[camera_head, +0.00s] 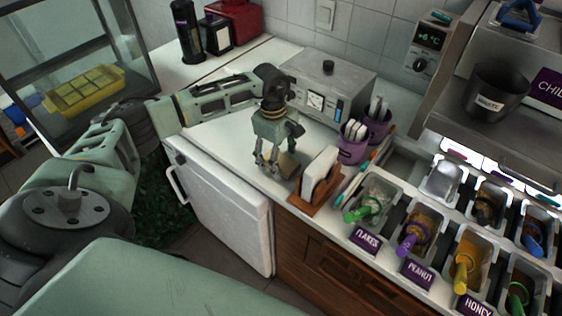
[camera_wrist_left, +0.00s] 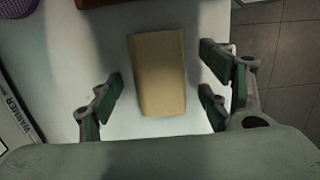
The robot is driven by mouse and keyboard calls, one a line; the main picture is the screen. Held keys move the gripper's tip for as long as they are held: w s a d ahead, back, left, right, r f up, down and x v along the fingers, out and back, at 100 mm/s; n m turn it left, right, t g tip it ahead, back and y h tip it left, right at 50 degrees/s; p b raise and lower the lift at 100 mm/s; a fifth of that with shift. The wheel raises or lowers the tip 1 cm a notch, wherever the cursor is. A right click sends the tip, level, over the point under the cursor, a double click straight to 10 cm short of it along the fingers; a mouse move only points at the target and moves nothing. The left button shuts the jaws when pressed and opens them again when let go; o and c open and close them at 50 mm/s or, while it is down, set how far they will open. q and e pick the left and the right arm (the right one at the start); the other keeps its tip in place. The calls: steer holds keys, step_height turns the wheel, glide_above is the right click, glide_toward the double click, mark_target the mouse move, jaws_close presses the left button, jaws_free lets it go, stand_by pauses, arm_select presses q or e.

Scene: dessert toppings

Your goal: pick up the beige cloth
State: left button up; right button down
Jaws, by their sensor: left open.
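The beige cloth (camera_wrist_left: 157,72) is a folded rectangle lying flat on the white counter in the left wrist view. In the head view the cloth (camera_head: 288,165) shows partly behind the fingers of my left gripper. My left gripper (camera_head: 275,170) points down over the counter. Its fingers (camera_wrist_left: 165,100) are open, one on each side of the cloth, with gaps between them and it. The gripper holds nothing. My right gripper is in neither view.
A wooden holder (camera_head: 313,205) with white napkins stands close right of the cloth. A warmer box (camera_head: 330,90) and purple cups (camera_head: 354,150) stand behind. Topping tubs, including flakes (camera_head: 368,200), fill the right side. The counter's front edge is near the cloth.

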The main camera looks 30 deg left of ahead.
mark_target(281, 160)
arm_select(q)
steer(key=shift+w, duration=0.1)
steer(key=c, duration=1.2)
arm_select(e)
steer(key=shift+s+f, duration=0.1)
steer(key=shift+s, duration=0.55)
